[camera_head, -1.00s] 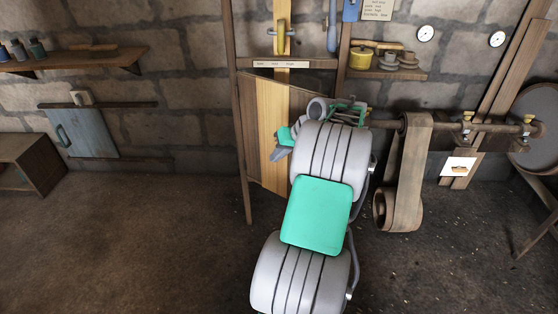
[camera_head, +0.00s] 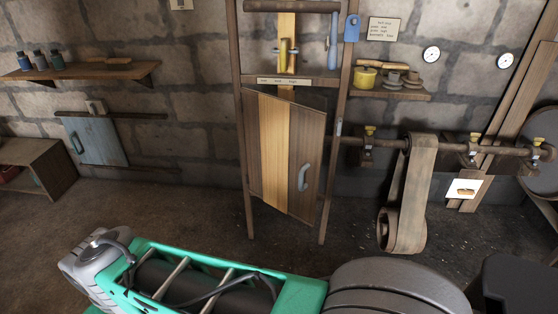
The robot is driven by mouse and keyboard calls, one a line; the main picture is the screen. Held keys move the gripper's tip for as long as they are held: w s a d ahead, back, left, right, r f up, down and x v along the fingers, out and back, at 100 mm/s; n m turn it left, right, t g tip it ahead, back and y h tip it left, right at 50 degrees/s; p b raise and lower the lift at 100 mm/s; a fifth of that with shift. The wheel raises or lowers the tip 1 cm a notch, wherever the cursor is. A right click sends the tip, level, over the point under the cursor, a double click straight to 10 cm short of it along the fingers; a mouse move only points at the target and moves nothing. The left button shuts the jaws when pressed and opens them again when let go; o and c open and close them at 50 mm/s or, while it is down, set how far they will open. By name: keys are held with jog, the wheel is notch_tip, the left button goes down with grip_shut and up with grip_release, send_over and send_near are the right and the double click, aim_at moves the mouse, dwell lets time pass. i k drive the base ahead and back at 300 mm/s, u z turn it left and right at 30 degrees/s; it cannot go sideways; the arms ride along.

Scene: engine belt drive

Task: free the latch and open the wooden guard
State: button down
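The wooden guard (camera_head: 267,150) is a plank door with a lighter yellow middle board, inside a tall wooden frame in the middle of the head view. Its top and bottom edges slope down to the right, so its right side seems to stand out from the frame, ajar. A grey curved handle (camera_head: 304,178) is on its right board. A small pale metal piece (camera_head: 339,127) is on the frame's right post; I cannot tell if it is the latch. My arm crosses the bottom of the view, and my gripper does not show.
A yellow lever (camera_head: 284,50) stands above the guard over a label strip (camera_head: 285,81). To the right, a brown belt (camera_head: 408,190) hangs from a horizontal shaft (camera_head: 500,149). A shelf with a yellow pot (camera_head: 365,77) is above it. The floor left of the frame is clear.

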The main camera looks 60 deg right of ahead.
aim_at(285, 138)
jog(key=u, duration=1.6)
jog(key=k, duration=1.3)
jog(key=z, duration=2.2)
jog(key=i, duration=0.5)
